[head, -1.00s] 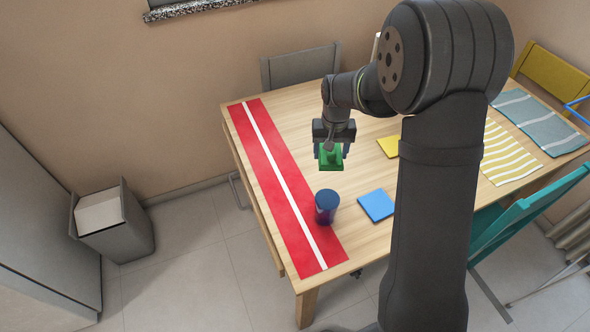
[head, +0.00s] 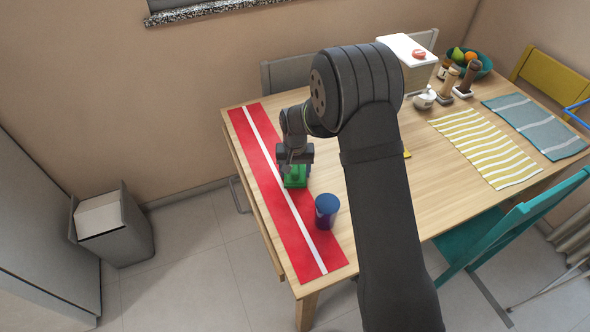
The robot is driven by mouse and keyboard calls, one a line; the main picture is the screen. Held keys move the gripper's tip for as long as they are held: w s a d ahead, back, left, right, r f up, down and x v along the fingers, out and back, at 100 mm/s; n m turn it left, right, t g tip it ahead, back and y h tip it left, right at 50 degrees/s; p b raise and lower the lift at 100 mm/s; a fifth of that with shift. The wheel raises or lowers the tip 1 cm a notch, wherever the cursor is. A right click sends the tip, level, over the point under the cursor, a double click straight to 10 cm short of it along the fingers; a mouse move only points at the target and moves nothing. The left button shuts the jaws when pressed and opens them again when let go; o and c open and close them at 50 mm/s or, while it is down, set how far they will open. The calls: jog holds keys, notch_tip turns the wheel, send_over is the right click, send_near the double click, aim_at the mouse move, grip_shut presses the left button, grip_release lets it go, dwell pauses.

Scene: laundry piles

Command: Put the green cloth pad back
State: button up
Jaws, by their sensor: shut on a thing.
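The green cloth pad (head: 295,180) is in my gripper (head: 294,170), in the head view. My gripper points down and is shut on the pad's raised middle part. The pad is over the right part of the red runner with a white stripe (head: 307,243), near its right edge. I cannot tell whether the pad touches the runner or hangs a little above it. Only a corner of the yellow pad (head: 407,154) shows beside my arm. My arm hides the part of the table where the blue pad lay.
A dark blue cup (head: 326,210) stands at the runner's right edge, in front of the green pad. A yellow striped cloth (head: 485,146), a grey-blue cloth (head: 535,126), a white lidded box (head: 407,52), shakers and a fruit bowl (head: 482,66) are farther right. A teal chair (head: 510,225) stands at the right.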

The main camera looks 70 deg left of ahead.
aim_at(295, 167)
jog(key=o, duration=1)
jog(key=shift+f, duration=0.1)
notch_tip(295, 167, up, 12)
jog(key=shift+r, duration=0.15)
jog(key=shift+f, duration=4.2)
